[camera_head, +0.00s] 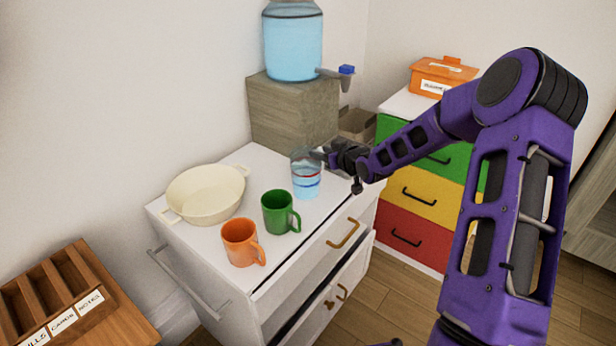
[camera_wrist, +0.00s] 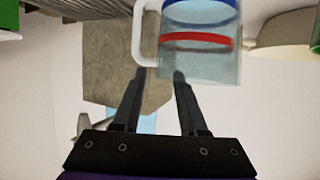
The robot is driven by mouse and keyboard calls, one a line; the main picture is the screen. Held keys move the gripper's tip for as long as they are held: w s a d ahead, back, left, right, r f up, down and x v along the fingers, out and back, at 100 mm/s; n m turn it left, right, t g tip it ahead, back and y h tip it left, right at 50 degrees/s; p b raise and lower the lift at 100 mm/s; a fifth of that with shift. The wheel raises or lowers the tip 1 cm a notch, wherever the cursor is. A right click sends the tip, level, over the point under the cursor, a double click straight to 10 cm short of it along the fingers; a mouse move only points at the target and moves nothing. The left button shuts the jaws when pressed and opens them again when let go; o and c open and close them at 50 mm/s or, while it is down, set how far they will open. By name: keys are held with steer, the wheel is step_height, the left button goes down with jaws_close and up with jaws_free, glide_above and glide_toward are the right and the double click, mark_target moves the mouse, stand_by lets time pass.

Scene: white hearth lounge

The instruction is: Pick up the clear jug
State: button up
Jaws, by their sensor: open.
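The clear jug (camera_head: 306,184) stands upright on the white cabinet top, with a red band and a blue band around it. In the wrist view the jug (camera_wrist: 205,62) appears upside down at the top, its pale handle (camera_wrist: 144,38) on the left. My gripper (camera_head: 318,155) is at the jug's upper right side in the head view. In the wrist view my gripper (camera_wrist: 160,72) is open, its fingertips at the rim end of the handle. I cannot tell whether they touch the jug. My gripper hides part of the jug's rim side in the head view.
A green mug (camera_head: 277,212), an orange mug (camera_head: 240,243) and a cream pot (camera_head: 205,195) share the white cabinet (camera_head: 240,155). A wooden block (camera_head: 290,110) behind bears a water dispenser (camera_head: 292,45) with its tap jutting right. Coloured drawers (camera_head: 425,185) stand to the right.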

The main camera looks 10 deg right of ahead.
steer(key=shift+w+a+f, duration=0.1)
steer(key=shift+w, duration=0.15)
jaws_close()
steer(key=shift+s+f, duration=0.2)
steer(key=shift+f, duration=0.05)
stand_by(1.0)
